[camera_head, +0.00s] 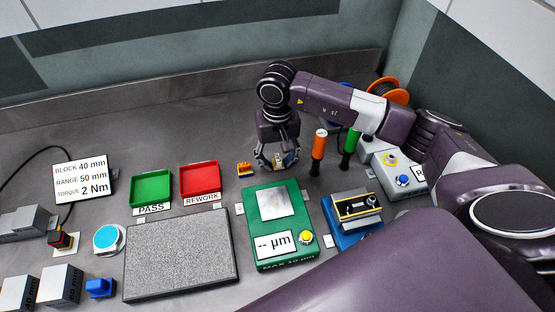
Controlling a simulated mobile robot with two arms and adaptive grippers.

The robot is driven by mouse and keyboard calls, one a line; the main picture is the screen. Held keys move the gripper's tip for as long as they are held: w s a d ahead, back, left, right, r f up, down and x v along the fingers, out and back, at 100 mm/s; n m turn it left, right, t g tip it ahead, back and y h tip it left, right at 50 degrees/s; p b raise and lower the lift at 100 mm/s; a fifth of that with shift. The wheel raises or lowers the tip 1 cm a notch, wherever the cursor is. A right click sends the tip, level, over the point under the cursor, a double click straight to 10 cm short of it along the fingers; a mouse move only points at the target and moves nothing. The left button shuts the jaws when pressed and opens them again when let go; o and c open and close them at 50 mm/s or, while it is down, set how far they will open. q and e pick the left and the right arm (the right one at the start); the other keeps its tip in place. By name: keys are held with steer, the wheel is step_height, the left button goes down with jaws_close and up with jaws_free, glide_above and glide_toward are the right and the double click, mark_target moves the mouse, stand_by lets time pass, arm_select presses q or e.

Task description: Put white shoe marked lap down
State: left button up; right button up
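My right gripper (278,163) points down over the bench, behind the green gauge. A small pale piece (283,159), apparently the white shoe, shows between its fingers; its marking is too small to read. The fingers hide part of it, and I cannot tell whether it touches the bench. A small orange block (244,169) lies just left of the gripper. My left gripper is not in view.
The green gauge (262,258) with a pale plate stands in front of the gripper. Green (151,188) and red (200,179) trays lie left. Orange (319,146) and green (350,143) handled tools stand right. A grey slab (180,255) lies front left. The bench behind the trays is clear.

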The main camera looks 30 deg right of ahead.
mark_target(278, 157)
steer(key=shift+s+f, duration=0.25)
steer(key=shift+d+r+p, duration=0.1)
steer(key=shift+r+p, duration=0.3)
steer(key=shift+p, duration=0.1)
steer(key=shift+r+p, duration=0.35)
steer(key=shift+p, duration=0.1)
steer(key=r+b, duration=0.1)
steer(key=r, duration=0.2)
steer(key=r+b, duration=0.1)
steer(key=r, duration=0.3)
steer(key=r+b, duration=0.2)
steer(key=r, duration=0.1)
steer(key=shift+w+r, duration=0.3)
steer(key=shift+r, duration=0.1)
steer(key=shift+s+r, duration=0.1)
steer(key=shift+r, duration=0.6)
steer(key=shift+f, duration=0.1)
